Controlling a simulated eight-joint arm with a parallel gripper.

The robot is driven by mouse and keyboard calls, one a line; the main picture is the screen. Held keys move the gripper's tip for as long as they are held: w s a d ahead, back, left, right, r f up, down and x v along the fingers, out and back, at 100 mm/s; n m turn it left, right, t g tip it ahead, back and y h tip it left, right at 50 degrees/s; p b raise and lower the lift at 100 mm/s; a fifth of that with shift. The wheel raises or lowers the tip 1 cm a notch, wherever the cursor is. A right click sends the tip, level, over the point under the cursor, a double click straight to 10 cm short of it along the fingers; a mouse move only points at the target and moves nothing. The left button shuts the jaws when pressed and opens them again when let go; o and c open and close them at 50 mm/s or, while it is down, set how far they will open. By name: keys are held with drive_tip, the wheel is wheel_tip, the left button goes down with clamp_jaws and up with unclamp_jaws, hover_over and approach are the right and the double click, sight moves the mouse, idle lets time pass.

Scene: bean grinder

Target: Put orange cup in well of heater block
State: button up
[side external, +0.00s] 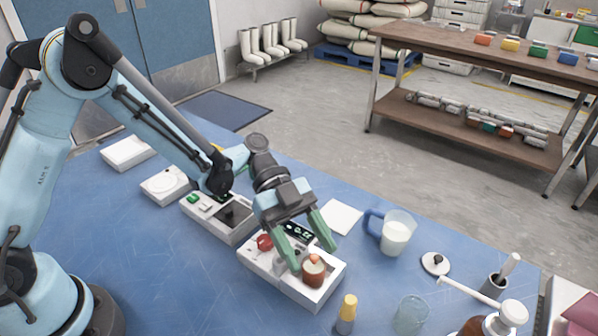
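A small reddish-brown and orange cup-like piece (313,274) with a lighter band and an orange knob-like top sits upright at the front part of a white block (326,291). I take this piece for the orange cup. The block carries a red knob and a lit dark display, and looks like the heater block. I cannot tell whether the piece sits in a well, as its base is hard to make out. My gripper (313,258) points down over the block, its two green fingers apart on either side of the piece's top. No clear contact with the piece shows.
Another white device with a dark screen (234,213) stands left of the block. A jug of white liquid (396,234), a white square (341,217), a yellow-capped bottle (346,312) and a clear glass (410,315) stand nearby. A white-handled tool (470,292) lies at the right.

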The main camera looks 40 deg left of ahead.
drive_tip(key=shift+o, duration=0.2)
drive_tip(key=shift+r, duration=0.1)
drive_tip(key=shift+a+r, duration=0.1)
drive_tip(key=shift+r, duration=0.05)
drive_tip(key=v, duration=1.1)
drive_tip(key=s+a+r+n+t+y, duration=0.1)
drive_tip(key=s+a+n+t+y, duration=0.2)
drive_tip(key=n, duration=0.8)
drive_tip(key=s+a+r+n+t+y, duration=0.2)
drive_tip(key=s+a+n+t+y, duration=0.2)
drive_tip(key=a+n+t+y, duration=0.4)
drive_tip(key=shift+s+a+r+n+t+y, duration=0.2)
drive_tip(key=shift+n+t+y, duration=0.25)
drive_tip(key=shift+n, duration=1.15)
drive_tip(key=shift+c, duration=0.4)
